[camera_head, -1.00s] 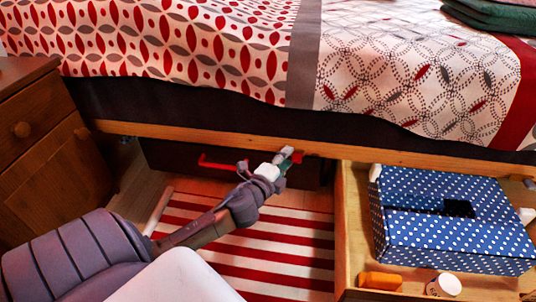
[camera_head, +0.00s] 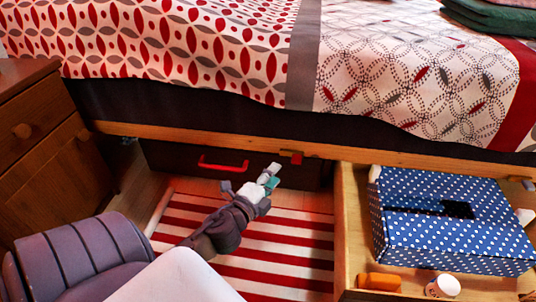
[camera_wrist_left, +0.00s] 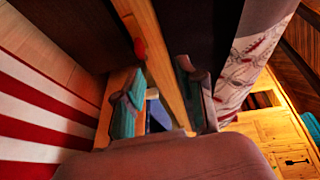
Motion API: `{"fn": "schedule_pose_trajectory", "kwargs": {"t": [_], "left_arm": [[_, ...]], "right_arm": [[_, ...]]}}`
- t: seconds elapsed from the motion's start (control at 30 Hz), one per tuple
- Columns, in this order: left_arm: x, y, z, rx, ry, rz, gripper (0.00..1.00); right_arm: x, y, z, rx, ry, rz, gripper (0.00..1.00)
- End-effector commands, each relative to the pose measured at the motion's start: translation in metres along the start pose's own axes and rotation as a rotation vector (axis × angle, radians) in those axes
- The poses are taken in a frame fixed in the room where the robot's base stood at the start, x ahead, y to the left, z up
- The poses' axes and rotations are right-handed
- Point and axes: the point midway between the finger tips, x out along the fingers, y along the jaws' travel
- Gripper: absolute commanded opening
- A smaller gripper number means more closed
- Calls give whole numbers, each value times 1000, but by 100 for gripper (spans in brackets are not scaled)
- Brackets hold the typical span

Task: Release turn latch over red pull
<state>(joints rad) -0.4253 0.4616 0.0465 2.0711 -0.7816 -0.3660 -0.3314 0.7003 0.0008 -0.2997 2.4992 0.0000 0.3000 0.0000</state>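A red pull (camera_head: 224,166) is on the front of a dark drawer (camera_head: 165,157) under the bed. A small red turn latch (camera_head: 297,158) sits on the wooden bed rail, to the right of the pull; its exact angle is too small to tell. The latch also shows as a red piece on the rail in the left wrist view (camera_wrist_left: 139,47). My left gripper (camera_head: 273,176) is just below and left of the latch, apart from it. In the left wrist view its fingers (camera_wrist_left: 163,102) are spread with nothing held between them. My right gripper is not in view.
An open wooden drawer (camera_head: 345,225) on the right holds a blue dotted box (camera_head: 455,240), an orange item (camera_head: 380,282) and a white cup (camera_head: 443,286). A wooden nightstand (camera_head: 50,160) stands left. A red-striped rug (camera_head: 290,240) covers the floor.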

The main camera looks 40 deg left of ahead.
Motion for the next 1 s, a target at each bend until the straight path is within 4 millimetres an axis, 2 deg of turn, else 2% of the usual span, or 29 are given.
{"fn": "schedule_pose_trajectory", "kwargs": {"t": [0.3,1.0], "left_arm": [[-18,2,1,0,-2,1,40],[-19,1,1,1,-1,0,40]], "right_arm": [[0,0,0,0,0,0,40],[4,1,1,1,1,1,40]]}}
